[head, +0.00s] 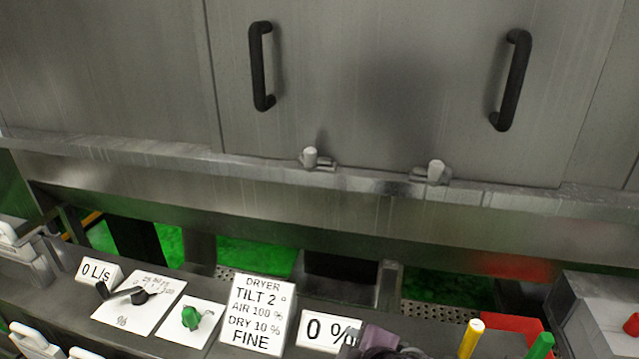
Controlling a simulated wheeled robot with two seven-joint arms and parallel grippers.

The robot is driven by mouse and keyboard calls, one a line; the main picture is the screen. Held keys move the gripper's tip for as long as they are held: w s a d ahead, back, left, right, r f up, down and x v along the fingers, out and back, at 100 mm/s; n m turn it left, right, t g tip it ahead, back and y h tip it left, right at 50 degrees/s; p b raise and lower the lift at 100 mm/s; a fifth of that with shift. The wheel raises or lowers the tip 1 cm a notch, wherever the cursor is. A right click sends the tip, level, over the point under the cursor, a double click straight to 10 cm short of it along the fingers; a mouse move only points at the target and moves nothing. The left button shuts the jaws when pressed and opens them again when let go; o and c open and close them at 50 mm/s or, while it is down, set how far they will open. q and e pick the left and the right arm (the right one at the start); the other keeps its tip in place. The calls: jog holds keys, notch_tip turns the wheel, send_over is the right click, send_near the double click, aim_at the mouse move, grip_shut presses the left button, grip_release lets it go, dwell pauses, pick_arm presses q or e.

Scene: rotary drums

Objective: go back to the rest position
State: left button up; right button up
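Neither of my grippers can be made out in the head view. A purple-grey shape (379,338) with dark parts beside it is cut off by the bottom edge, and I cannot tell what it is. It covers the right end of the "0 %" sign (322,331). The control panel runs along the bottom. It carries a sign (256,317) reading DRYER, TILT 2°, AIR 100 %, DRY 10 %, FINE. A green knob (191,318) and a black lever (138,296) sit on white plates to its left.
A grey metal housing with two black handles (260,66) (511,80) and two small latches (311,157) (436,171) fills the upper view. A yellow post (470,339), a green post (541,346) and a grey box (598,318) stand at the lower right. Green floor shows through gaps.

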jog(key=s+d+f+m+g+h, duration=0.2)
jog(key=s+d+f+m+g, duration=0.15)
jog(key=s+d+m, duration=0.35)
jog(key=s+d+f+m+g+h, duration=0.2)
jog(key=s+d+f+m, duration=0.35)
jog(key=d, duration=0.25)
notch_tip(320, 180, down, 30)
jog(key=s+b, duration=0.1)
jog(key=b, duration=0.2)
jog(key=s+d+f+g+b, duration=0.1)
jog(key=s+f, duration=0.9)
jog(key=f, duration=0.2)
jog(key=s+d+f+g+b, duration=0.1)
jog(key=s+d+f+b, duration=0.1)
jog(key=s+f, duration=0.8)
jog(key=shift+s+f, duration=0.35)
jog(key=shift+f, duration=0.5)
